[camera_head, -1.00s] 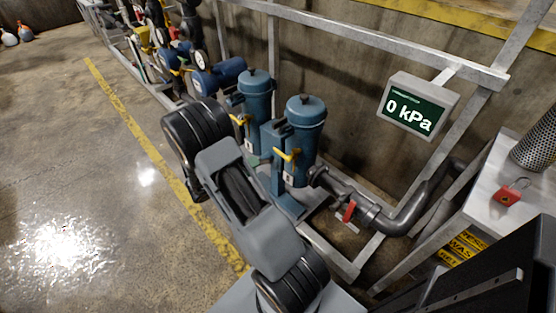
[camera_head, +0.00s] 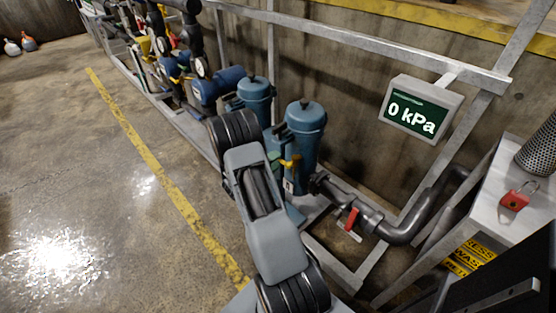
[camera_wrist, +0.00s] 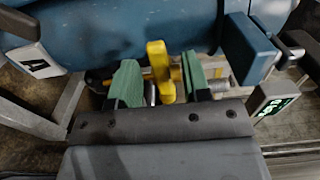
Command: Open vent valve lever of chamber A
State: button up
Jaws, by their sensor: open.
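In the wrist view, a yellow lever (camera_wrist: 158,68) stands between the two green finger pads of my gripper (camera_wrist: 161,82). The gripper is open, with a gap visible on both sides of the lever. A blue chamber (camera_wrist: 130,30) lies just beyond, with a white tag (camera_wrist: 38,62) marked A on its left. In the head view, two blue chambers stand side by side, a farther one (camera_head: 256,92) and a nearer one (camera_head: 305,128). A yellow lever (camera_head: 291,164) shows on the nearer one. My arm hides the farther chamber's lower part and most of the gripper.
A display (camera_head: 415,112) reads 0 kPa on the metal frame. A grey pipe with a red handle (camera_head: 352,219) runs right of the chambers. A red padlock (camera_head: 515,198) lies on a light ledge at right. Open floor (camera_head: 110,200) lies left of the yellow line.

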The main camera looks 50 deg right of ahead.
jog(key=shift+d, duration=0.95)
grip_shut()
